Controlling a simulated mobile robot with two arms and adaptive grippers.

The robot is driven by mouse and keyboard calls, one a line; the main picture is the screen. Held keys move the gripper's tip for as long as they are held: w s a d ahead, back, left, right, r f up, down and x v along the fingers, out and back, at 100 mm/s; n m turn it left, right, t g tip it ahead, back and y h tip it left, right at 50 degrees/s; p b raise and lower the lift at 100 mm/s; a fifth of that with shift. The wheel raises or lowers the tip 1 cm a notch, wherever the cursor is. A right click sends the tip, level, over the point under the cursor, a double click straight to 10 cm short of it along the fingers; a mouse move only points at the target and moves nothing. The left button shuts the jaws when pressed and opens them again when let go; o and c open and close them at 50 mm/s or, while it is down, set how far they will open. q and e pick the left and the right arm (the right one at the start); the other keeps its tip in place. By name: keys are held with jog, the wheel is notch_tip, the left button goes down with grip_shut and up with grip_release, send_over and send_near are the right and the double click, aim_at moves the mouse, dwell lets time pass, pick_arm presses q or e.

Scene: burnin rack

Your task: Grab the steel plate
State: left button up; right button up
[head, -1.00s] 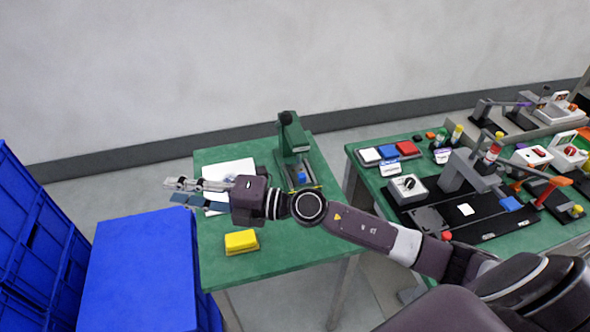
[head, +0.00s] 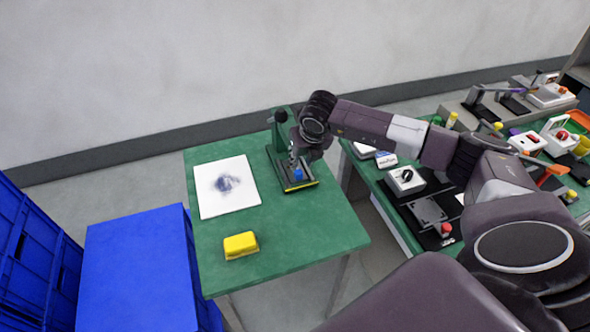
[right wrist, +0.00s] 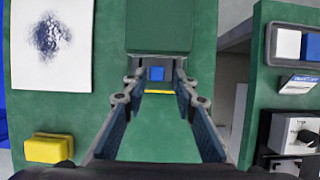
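I cannot tell for certain which thing is the steel plate. A green press (head: 281,130) stands at the back of the green table, with a small blue block (head: 297,173) on its dark base (head: 302,185) and a yellow strip at the base's front edge. My left gripper is not in view.
A white sheet (head: 210,203) with a dark smudge and a yellow block (head: 240,246) lie on the green table (head: 300,240). Blue crates (head: 135,265) stand at left. A second table at right is crowded with devices.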

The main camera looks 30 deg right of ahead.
aim_at(298, 170)
jog(key=shift+w+f+p, duration=0.3)
jog(key=shift+f+p, duration=0.2)
jog(key=shift+f, duration=0.1)
jog(key=p+x, duration=0.1)
jog(key=x, duration=0.2)
jog(key=shift+a, duration=0.15)
jog(key=shift+w+f, duration=0.25)
jog(key=shift+f, duration=0.35)
jog(key=shift+c, duration=0.2)
grip_shut()
